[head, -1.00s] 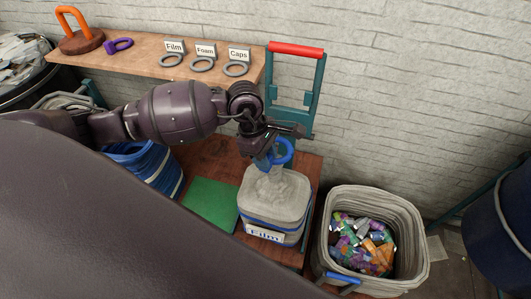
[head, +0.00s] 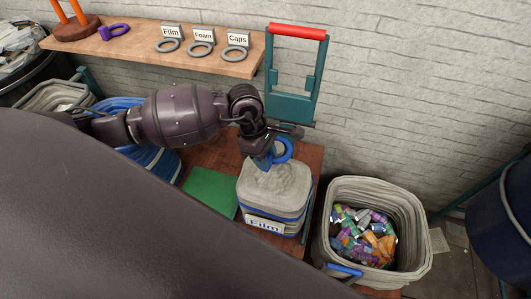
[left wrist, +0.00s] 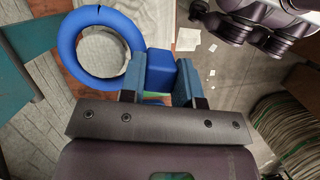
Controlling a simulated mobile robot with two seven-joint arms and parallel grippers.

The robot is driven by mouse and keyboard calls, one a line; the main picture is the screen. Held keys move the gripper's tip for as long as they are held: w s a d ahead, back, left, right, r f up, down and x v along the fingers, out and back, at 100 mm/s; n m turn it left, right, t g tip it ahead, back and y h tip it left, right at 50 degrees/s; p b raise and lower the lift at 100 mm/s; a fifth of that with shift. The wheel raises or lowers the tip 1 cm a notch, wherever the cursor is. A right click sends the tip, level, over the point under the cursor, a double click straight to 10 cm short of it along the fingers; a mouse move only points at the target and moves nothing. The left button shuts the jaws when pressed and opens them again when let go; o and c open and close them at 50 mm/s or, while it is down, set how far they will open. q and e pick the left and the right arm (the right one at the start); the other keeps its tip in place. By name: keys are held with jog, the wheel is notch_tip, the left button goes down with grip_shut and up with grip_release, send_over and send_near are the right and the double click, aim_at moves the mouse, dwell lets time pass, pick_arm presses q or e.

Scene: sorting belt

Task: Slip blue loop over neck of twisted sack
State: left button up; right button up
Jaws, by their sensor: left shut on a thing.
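The blue loop (head: 284,150) is a thick ring with a tab. My left gripper (head: 262,152) is shut on the tab, and in the left wrist view the tab (left wrist: 161,70) sits between the two fingers. The ring sticks out to one side of the fingers (left wrist: 160,82). The grey sack (head: 272,190), with blue bands and a "Film" label (head: 265,225), stands just below the loop. A pale grey surface shows through the ring in the left wrist view. The gripper and loop cover the sack's top, so I cannot tell whether the loop surrounds its neck. My right gripper is not identifiable.
A wooden shelf (head: 100,44) holds grey rings by the Film, Foam and Caps signs and a purple loop (head: 115,31). A teal frame with a red handle (head: 297,31) stands behind the sack. A basket (head: 415,215) of crushed cans stands right. A green mat (head: 210,193) lies left.

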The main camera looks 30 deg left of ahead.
pick_arm(q)
jog(key=shift+f, duration=0.6)
jog(key=shift+f+b, duration=0.5)
jog(key=shift+b, duration=0.05)
jog(key=shift+f+b, duration=0.85)
jog(key=shift+f, duration=0.35)
jog(key=shift+f+b, duration=0.3)
jog(key=shift+f, duration=0.15)
jog(key=shift+f+b, duration=0.4)
jog(key=shift+f, duration=0.15)
jog(key=o, duration=0.9)
jog(key=shift+o, duration=0.3)
jog(key=v, duration=1)
jog(key=shift+r, duration=0.35)
pick_arm(e)
jog(key=shift+s+a+f, duration=0.1)
jog(key=shift+s+f, duration=0.05)
jog(key=shift+f, duration=2.2)
